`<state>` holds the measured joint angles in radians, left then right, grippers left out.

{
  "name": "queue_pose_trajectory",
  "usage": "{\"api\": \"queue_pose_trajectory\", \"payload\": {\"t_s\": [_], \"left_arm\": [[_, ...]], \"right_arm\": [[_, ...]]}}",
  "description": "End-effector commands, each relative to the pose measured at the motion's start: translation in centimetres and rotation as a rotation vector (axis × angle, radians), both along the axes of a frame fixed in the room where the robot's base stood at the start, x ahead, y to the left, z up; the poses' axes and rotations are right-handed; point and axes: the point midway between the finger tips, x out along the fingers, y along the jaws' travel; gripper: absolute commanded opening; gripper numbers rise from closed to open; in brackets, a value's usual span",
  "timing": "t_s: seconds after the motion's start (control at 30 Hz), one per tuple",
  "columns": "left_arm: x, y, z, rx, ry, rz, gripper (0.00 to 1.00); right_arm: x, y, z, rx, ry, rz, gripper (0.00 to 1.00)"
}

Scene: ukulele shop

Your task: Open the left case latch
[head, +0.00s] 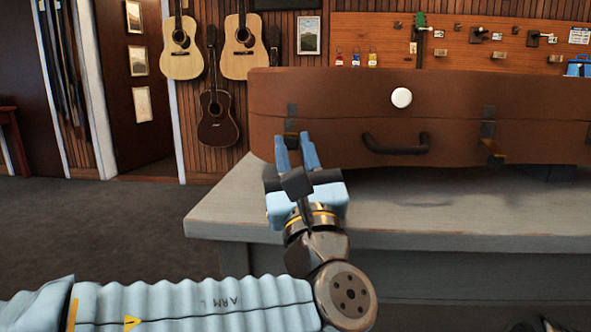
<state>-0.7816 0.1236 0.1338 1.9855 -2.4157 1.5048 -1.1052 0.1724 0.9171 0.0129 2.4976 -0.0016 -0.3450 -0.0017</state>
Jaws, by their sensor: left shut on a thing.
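A brown case (340,108) lies closed on a grey workbench, its front facing me. Its left latch (292,112) is a dark plate across the lid seam, with its lower part partly hidden by my fingers. My left gripper (296,140) reaches up from the bench front, its two blue fingers at that latch and shut on its lower part. The exact grip is hard to see. The right latch (488,130) has a brass lower piece that sticks outward. A dark handle (396,146) sits between the latches. My right gripper is not in view.
The grey workbench (400,215) has a bare strip in front of the case. A white round disc (401,97) is on the case front. Behind hangs a wooden tool board (370,32). Guitars (181,50) hang on the wall at left. The floor at left is clear.

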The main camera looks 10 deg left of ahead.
Motion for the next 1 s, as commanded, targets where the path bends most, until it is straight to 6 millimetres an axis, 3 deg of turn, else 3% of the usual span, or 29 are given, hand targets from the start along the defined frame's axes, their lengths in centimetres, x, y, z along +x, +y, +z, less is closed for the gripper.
{"api": "queue_pose_trajectory", "payload": {"t_s": [0.53,0.57,0.67,1.0], "left_arm": [[0.1,0.57,-0.07,-0.007,-0.029,0.015,0.0],[0.1,0.58,-0.07,-0.007,-0.029,0.016,0.31],[0.09,0.51,-0.08,-0.007,-0.029,0.014,0.46],[-0.47,0.0,-0.53,-0.003,-0.027,0.005,0.46]], "right_arm": [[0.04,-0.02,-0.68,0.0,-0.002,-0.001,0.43],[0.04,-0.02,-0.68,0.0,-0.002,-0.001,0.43],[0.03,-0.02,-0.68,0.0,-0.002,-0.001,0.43],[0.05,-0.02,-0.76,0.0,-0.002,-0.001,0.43]]}}
